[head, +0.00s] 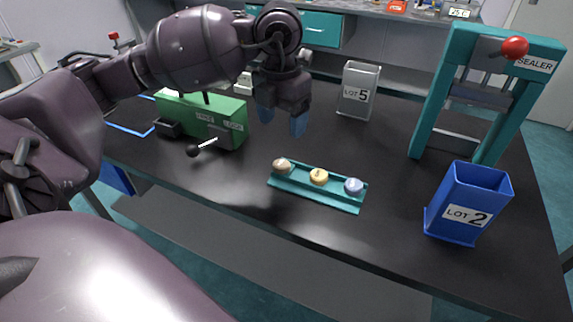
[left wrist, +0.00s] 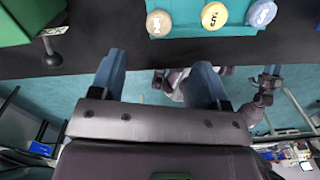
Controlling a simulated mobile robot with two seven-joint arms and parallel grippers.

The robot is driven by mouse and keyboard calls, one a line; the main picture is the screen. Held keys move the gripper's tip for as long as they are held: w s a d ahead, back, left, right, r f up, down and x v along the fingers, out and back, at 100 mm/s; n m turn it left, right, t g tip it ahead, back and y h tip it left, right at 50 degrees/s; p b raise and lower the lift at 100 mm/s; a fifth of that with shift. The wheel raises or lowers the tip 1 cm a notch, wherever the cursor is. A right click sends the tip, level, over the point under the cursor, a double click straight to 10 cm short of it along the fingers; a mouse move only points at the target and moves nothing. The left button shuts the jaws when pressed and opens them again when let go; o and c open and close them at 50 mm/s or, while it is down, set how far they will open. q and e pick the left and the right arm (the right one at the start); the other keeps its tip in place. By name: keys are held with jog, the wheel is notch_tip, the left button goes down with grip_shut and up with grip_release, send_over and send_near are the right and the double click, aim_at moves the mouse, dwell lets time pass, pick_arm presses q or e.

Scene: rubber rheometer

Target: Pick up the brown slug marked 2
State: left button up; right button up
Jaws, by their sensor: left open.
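A teal tray (head: 312,193) on the black bench holds three round slugs in a row. The left slug (head: 282,166) is brownish, the middle slug (head: 319,177) is yellow-tan and the right slug (head: 354,186) is pale blue. In the left wrist view the brownish slug (left wrist: 159,24) has a mark that looks like a 2, turned. The tan slug (left wrist: 214,16) and blue slug (left wrist: 262,13) are beside it. My left gripper (head: 282,119) is open and empty, above the bench behind the brownish slug; its blue fingers (left wrist: 160,62) point down, apart from the slugs.
A green machine (head: 212,114) with a black-knobbed lever (head: 193,151) stands left of the tray. A grey LOT 5 bin (head: 358,78) is behind, a blue LOT 2 bin (head: 483,188) at right. The teal sealer (head: 434,92) stands at the back right. Bench around the tray is clear.

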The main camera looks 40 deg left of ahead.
pick_arm(q)
send_over(281, 164)
jog(key=f, duration=0.5)
jog(key=shift+w+f+b, duration=0.1)
jog(key=shift+w+b, duration=0.25)
jog(key=shift+b, duration=0.05)
jog(key=f, duration=0.3)
jog(key=f+b, duration=0.1)
jog(key=shift+s+f, duration=0.25)
jog(key=shift+s, duration=0.1)
jog(key=shift+f, duration=0.3)
jog(key=shift+r, duration=0.1)
jog(key=shift+c, duration=0.3)
pick_arm(e)
jog(key=shift+s+d+f, duration=0.1)
jog(key=shift+s+f, duration=0.05)
jog(key=shift+f, duration=0.35)
jog(key=shift+s+d+f, duration=0.1)
jog(key=shift+s+f, duration=0.05)
jog(key=shift+f, duration=0.3)
pick_arm(q)
jog(key=c, duration=0.9)
jog(key=shift+r, duration=0.1)
jog(key=shift+c, duration=0.2)
